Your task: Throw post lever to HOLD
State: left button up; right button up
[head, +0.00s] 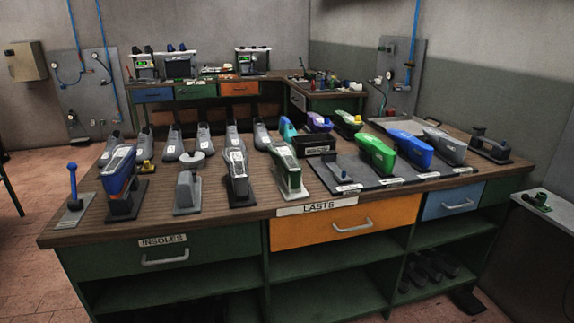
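A blue lever with a round knob (72,182) stands near upright at the front left corner of the workbench (190,232). It rises from a flat grey base plate (73,212). I take it for the post lever, but I see no readable HOLD mark, so its setting cannot be told. Just right of it, a blue shoe form (120,172) sits on a dark stand. Neither of my grippers is in view.
Several grey lasts (204,137) stand behind. A grey post with a round top (188,184) and more stands line the front edge. Green and blue lasts (376,152) sit on a dark mat at right. Drawers marked INSOLES and LASTS are below. Floor shows at left.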

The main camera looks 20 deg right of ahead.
aim_at(73, 166)
jog(key=i+j, duration=0.35)
jog(key=j, duration=0.15)
jog(key=i+j, duration=0.35)
jog(key=j, duration=0.15)
jog(key=i+j, duration=0.7)
jog(key=j, duration=0.25)
jog(key=i+j, duration=0.35)
jog(key=j, duration=0.15)
